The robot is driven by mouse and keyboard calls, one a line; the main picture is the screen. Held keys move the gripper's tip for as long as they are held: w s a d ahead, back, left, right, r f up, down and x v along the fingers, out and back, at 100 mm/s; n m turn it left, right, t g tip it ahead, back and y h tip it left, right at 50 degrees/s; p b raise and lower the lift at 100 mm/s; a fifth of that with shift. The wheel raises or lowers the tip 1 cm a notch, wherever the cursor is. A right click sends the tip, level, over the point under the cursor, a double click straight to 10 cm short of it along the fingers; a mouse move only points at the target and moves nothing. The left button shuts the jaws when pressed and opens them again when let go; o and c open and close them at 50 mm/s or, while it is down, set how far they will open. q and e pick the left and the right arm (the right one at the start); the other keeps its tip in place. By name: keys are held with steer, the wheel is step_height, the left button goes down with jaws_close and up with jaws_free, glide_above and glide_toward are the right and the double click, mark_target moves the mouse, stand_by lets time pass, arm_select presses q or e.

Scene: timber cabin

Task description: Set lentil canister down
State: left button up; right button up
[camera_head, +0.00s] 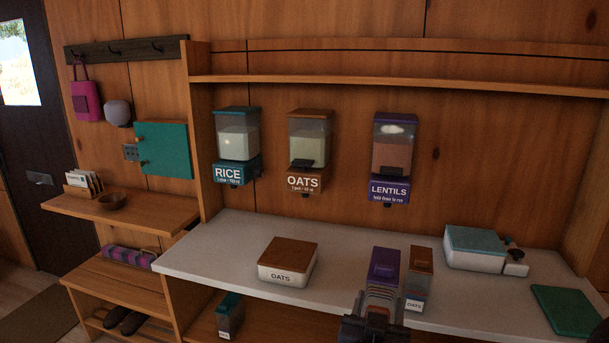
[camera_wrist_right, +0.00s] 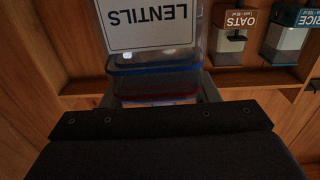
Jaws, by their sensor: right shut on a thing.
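The lentil canister (camera_head: 385,265) has a purple lid and shows over the front part of the white counter (camera_head: 215,255) in the head view. My right gripper (camera_head: 373,312) is shut on it from the front and hides its lower part, so I cannot tell whether its base touches the counter. In the right wrist view, which is upside down, the canister's white LENTILS label (camera_wrist_right: 148,27) shows close up. The gripper's fingers (camera_wrist_right: 158,95) are on either side of its lid end. My left gripper is not in view.
A brown-lidded OATS canister (camera_head: 417,275) stands close to the right of the lentil canister. A wide OATS box (camera_head: 287,262) stands to the left with bare counter between. A teal-lidded box (camera_head: 475,248) and a green board (camera_head: 566,311) are at right. Wall dispensers, including LENTILS (camera_head: 391,160), hang above.

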steer(key=d+f+n+y, duration=0.1)
steer(key=d+f+y, duration=0.1)
steer(key=f, duration=0.8)
steer(key=d+f+n+y, duration=0.2)
steer(key=d+f+y, duration=0.1)
steer(key=f, duration=0.6)
steer(key=shift+w+d+f+n+t+y+p, duration=0.3)
steer(key=shift+d+f+t+p, duration=0.1)
steer(key=shift+d, duration=0.3)
steer(key=shift+s, duration=0.1)
